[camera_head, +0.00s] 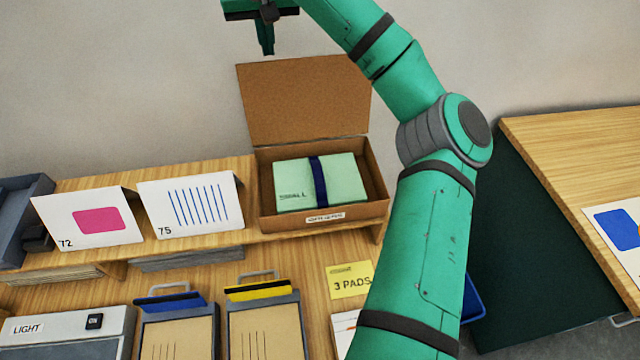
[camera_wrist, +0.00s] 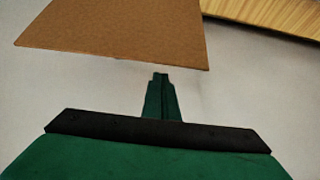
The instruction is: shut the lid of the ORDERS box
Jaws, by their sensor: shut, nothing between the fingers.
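A brown cardboard box (camera_head: 264,196) stands on the raised shelf, with a small white label on its front that is too small to read surely. Its lid (camera_head: 303,100) stands open, tilted up at the back. Inside lies a pale green pad bundle (camera_head: 290,185) with a dark blue band. My gripper (camera_head: 267,50) is shut and empty, above the lid's upper left corner in the head view. In the wrist view, the lid (camera_wrist: 120,30) lies just beyond the closed fingertips (camera_wrist: 160,76), with a visible gap in the picture.
Cards numbered 72 (camera_head: 92,219) and 75 (camera_head: 190,206) stand left of the box on the shelf (camera_head: 215,243). Clipboards, a yellow "3 PADS" note (camera_head: 351,280) and a LIGHT box (camera_head: 62,329) are below. Another table (camera_head: 580,150) stands right. My arm passes right of the box.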

